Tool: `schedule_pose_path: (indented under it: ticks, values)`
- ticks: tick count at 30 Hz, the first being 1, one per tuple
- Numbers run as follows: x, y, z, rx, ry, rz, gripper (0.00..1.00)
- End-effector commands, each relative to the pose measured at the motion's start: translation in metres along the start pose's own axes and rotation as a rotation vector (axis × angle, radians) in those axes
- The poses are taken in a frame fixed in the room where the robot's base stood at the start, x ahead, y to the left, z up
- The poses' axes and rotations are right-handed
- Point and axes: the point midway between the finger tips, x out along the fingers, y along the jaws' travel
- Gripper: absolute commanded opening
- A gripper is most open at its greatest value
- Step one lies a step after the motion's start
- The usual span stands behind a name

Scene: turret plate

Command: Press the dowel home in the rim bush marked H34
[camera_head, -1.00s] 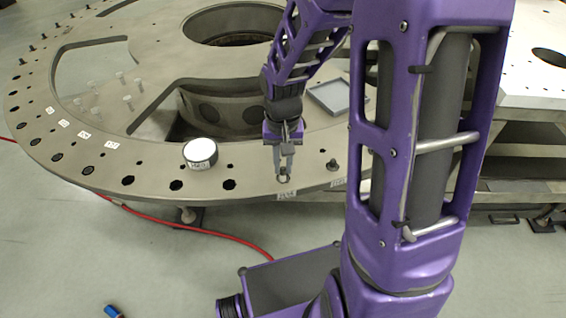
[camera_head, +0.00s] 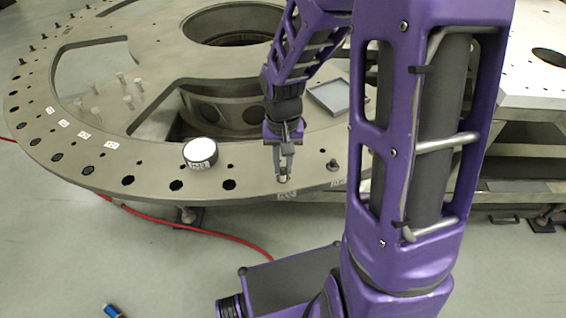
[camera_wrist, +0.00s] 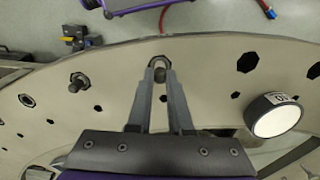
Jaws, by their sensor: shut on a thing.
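My gripper (camera_head: 284,170) is over the near rim of the turret plate (camera_head: 140,160), with its fingers pointing down. In the wrist view its fingers (camera_wrist: 160,75) are closed on a small grey dowel (camera_wrist: 160,74). The dowel's end is at a rim bush (camera_wrist: 154,61), seen as a dark-edged ring just beyond the fingertips. How deep the dowel sits cannot be told. A pale label (camera_head: 287,196) lies on the rim edge below this bush; its lettering is too small to read surely.
A white-topped round can (camera_head: 200,152) stands on the rim left of my gripper. A bolt-like peg (camera_head: 333,165) stands to the right. A grey tray (camera_head: 330,97) lies behind. Empty dark holes line the rim.

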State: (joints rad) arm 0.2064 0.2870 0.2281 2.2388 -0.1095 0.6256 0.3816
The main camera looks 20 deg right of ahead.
Motion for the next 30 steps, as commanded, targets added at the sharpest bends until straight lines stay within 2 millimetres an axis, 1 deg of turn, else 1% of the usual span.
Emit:
schedule_pose_path:
  ticks: [30]
  values:
    - [0.0065,0.0001,0.0003,0.0,-0.001,0.0,0.0]
